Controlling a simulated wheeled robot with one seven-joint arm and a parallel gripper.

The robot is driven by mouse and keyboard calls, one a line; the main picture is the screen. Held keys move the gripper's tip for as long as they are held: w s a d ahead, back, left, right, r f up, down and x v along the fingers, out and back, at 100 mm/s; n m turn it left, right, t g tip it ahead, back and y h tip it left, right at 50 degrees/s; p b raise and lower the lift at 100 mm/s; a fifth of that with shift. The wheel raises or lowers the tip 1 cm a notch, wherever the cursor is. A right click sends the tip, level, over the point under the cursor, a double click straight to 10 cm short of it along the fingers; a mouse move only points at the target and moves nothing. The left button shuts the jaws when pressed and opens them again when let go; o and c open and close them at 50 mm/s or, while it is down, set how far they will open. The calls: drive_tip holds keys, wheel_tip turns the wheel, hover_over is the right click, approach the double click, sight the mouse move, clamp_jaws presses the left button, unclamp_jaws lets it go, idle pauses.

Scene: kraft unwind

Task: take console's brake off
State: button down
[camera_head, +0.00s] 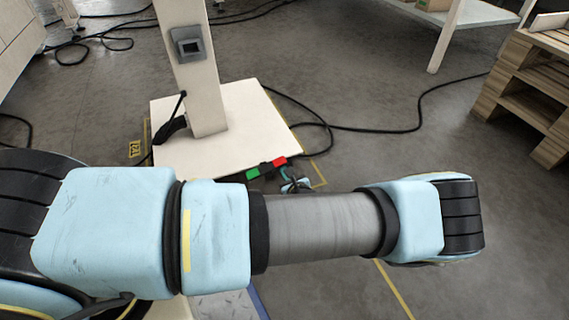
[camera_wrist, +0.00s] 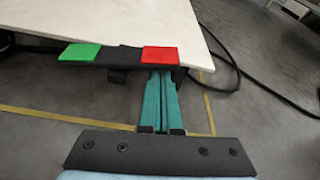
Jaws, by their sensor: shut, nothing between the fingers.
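The console is a cream column (camera_head: 195,85) on a flat cream base plate (camera_head: 235,110); the plate also shows in the wrist view (camera_wrist: 120,20). At the plate's near edge is a dark pedal bar with a green pad (camera_head: 253,174) on the left and a red pad (camera_head: 280,162) on the right. The wrist view shows the green pad (camera_wrist: 80,52) and red pad (camera_wrist: 160,54) larger. My gripper (camera_wrist: 161,76) has teal fingers together, empty, with tips at the red pad's near edge. Whether they touch it or reach underneath, I cannot tell. In the head view my gripper (camera_head: 286,174) is partly hidden by my arm.
A black cable (camera_head: 375,130) runs over the floor right of the plate. Yellow tape lines (camera_head: 395,290) mark the floor. A wooden pallet stack (camera_head: 530,90) and a white table (camera_head: 450,30) stand at the right.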

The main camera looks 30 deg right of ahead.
drive_tip(key=shift+r+p, duration=0.4)
drive_tip(key=shift+p, duration=1.05)
drive_tip(key=shift+f, duration=0.1)
wheel_tip(320, 180, down, 5)
drive_tip(key=d+b, duration=0.1)
drive_tip(key=b, duration=0.3)
drive_tip(key=r+p+v, duration=0.1)
drive_tip(key=p+v, duration=0.3)
drive_tip(key=v, duration=0.6)
drive_tip(key=shift+a+p, duration=0.25)
drive_tip(key=shift+p, duration=0.15)
